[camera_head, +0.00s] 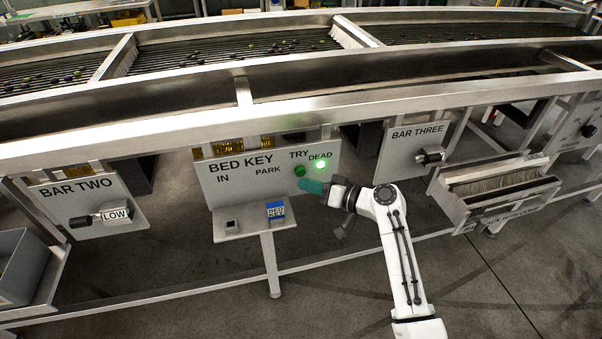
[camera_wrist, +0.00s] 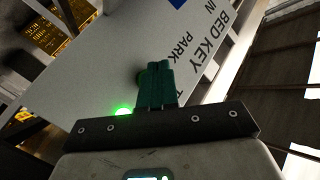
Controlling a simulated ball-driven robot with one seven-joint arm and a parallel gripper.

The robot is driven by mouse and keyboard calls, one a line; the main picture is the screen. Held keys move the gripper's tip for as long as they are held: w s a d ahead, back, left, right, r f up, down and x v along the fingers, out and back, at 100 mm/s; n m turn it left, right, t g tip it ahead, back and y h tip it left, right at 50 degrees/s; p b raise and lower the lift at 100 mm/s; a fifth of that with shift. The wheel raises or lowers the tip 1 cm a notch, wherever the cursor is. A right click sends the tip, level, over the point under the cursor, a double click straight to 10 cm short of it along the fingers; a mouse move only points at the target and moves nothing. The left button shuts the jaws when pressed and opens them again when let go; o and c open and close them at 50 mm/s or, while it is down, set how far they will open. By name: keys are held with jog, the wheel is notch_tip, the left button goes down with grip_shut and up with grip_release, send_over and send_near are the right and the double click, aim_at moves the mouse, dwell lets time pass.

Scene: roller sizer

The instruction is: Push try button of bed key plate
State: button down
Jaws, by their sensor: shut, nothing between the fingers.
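The bed key plate (camera_head: 240,180) is a pale panel hung on the machine frame, lettered BED KEY, IN, PARK, TRY and DEAD. The try button (camera_head: 300,171) is a dark green round knob under the word TRY. The lamp under DEAD (camera_head: 321,165) glows green. My gripper (camera_head: 312,187) is shut and empty, its teal fingers just below and right of the try button. In the wrist view my fingers (camera_wrist: 155,86) point at the plate (camera_wrist: 120,50); a dark round edge shows beside their tips, mostly hidden. I cannot tell whether they touch the button.
A small ledge below the plate carries a blue BED KEY block (camera_head: 275,210) and a grey socket (camera_head: 231,226). The BAR TWO plate (camera_head: 85,197) is left and the BAR THREE plate (camera_head: 415,148) right, each with a handle. A brush box (camera_head: 497,190) stands at right.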

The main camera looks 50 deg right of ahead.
jog(key=shift+s+a+p, duration=0.25)
jog(key=shift+s+a, duration=0.4)
jog(key=shift+s, duration=0.35)
jog(key=shift+s+a+p, duration=0.2)
jog(key=shift+s+a, duration=0.45)
jog(key=shift+s, duration=0.3)
